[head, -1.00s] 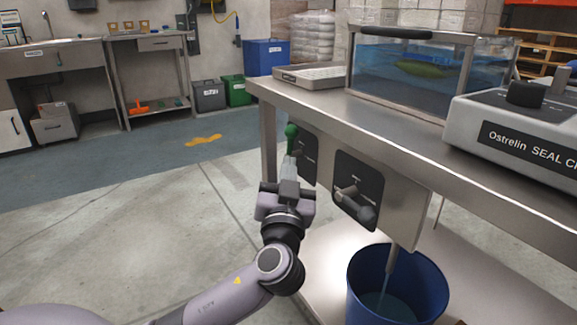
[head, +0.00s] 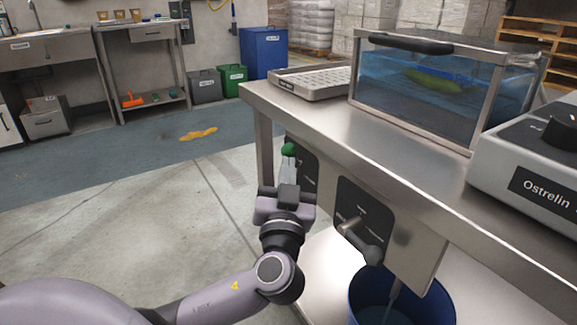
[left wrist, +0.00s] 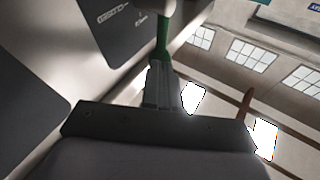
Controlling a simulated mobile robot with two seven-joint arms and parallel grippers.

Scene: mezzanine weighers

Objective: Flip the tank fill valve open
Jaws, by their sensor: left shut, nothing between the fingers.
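A green-handled valve lever (head: 288,149) sits at the left dark plate on the bench's front panel. In the left wrist view the green handle (left wrist: 163,38) lies just beyond my fingertips; I cannot tell if they touch it. My left gripper (head: 288,162) is shut and empty, just below the green handle in the head view, and hides its lower part. A second valve with a grey lever (head: 362,241) is on the right dark plate (head: 373,213), its lever slanting down to the right. The plate labels are unreadable. My right gripper is not in view.
A glass tank (head: 432,90) of water stands on the steel bench (head: 340,125), with a grey tray (head: 310,83) left of it and a grey machine (head: 535,165) at right. A blue bucket (head: 440,300) stands below the panel.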

